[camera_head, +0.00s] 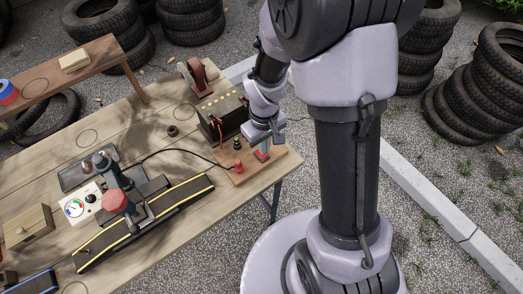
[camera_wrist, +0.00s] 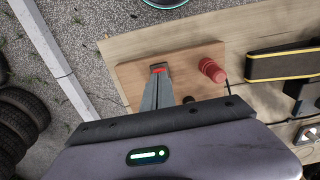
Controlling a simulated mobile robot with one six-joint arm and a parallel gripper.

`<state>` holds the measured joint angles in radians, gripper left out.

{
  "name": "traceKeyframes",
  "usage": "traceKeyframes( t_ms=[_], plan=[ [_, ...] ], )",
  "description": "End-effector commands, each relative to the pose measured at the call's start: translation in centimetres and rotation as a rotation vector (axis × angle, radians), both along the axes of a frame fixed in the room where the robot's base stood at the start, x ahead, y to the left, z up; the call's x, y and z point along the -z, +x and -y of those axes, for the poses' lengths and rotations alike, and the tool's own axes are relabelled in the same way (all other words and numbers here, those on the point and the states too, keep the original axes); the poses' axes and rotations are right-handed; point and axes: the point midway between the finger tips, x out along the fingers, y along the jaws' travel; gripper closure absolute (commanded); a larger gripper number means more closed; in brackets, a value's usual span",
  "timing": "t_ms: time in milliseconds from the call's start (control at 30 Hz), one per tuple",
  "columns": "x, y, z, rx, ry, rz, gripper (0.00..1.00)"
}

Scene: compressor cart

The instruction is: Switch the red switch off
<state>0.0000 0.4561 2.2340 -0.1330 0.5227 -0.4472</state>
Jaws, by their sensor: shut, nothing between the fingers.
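The red switch (camera_head: 262,155) sits on a small wooden board (camera_head: 238,177) at the right end of the table. In the wrist view the red switch (camera_wrist: 158,69) shows as a red strip in a dark frame, just beyond my fingertips. My gripper (camera_head: 265,146) points down over it, fingers together and empty. In the wrist view my gripper (camera_wrist: 157,78) has its tips at the switch's near edge and hides part of it. I cannot tell whether they touch, or which way the switch is tilted.
A red terminal (camera_wrist: 211,69) stands on the board beside the switch. A dark battery box (camera_head: 222,114) with cables stands behind it.

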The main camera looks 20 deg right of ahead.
Motion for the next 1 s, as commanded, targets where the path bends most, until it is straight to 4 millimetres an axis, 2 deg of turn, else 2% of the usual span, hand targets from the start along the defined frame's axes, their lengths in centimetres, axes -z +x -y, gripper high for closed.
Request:
traceKeyframes(
  t_ms=[1000],
  plan=[
    [1.4,0.0,0.0,0.000,0.000,0.000,1.00]
  ],
)
